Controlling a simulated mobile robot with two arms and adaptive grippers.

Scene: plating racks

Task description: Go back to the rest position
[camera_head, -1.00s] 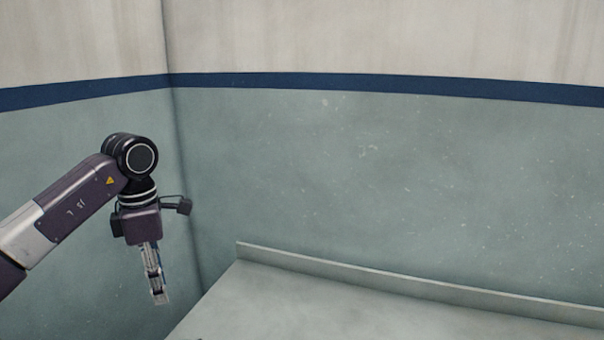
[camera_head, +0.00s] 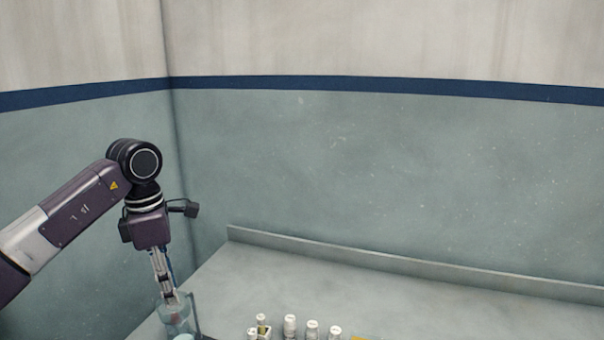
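My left gripper (camera_head: 168,290) points down at the lower left, at the end of my purple and grey arm. Its fingers are seen almost edge-on, so I cannot tell whether they are open or shut. A clear container (camera_head: 177,319) shows just below the fingertips in the picture; I cannot tell whether they touch it. My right gripper is not in view.
A grey counter (camera_head: 290,280) with a raised back edge (camera_head: 400,264) runs along the wall. Several small white-capped bottles (camera_head: 290,325) stand at the bottom of the picture, partly cut off. A yellow thing (camera_head: 365,338) barely shows beside them. The counter behind them is clear.

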